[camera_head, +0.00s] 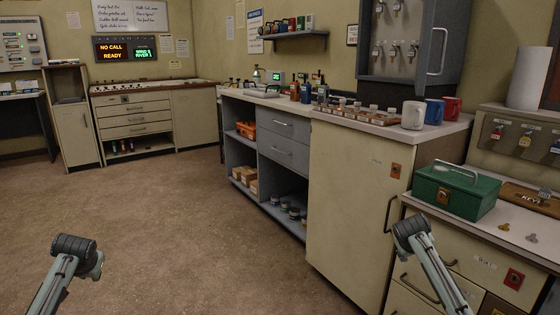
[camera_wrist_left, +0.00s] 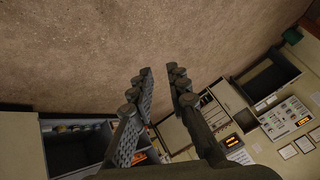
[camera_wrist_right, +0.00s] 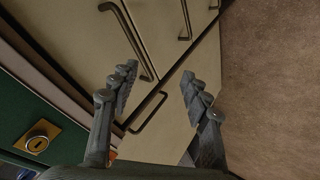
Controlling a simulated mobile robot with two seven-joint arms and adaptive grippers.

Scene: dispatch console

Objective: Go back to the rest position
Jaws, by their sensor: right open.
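My left gripper (camera_wrist_left: 161,78) shows in the left wrist view with its two fingers apart and nothing between them. Bare brown floor and the far consoles lie beyond it. My right gripper (camera_wrist_right: 159,78) shows in the right wrist view, also with its fingers spread and empty. Cream cabinet fronts with dark handles (camera_wrist_right: 148,112) lie beyond its fingers, and I see no contact with them. In the head view, parts of my two arms stand at the lower left and lower right, and the gripper fingers cannot be made out there.
A green cash box (camera_head: 455,190) sits on the right counter, by keys (camera_head: 532,238). White, blue and red mugs (camera_head: 412,115) stand on the cream cabinet (camera_head: 350,200). A grey open shelf unit (camera_head: 285,215) adjoins it. The floor (camera_head: 170,220) at left and centre is clear.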

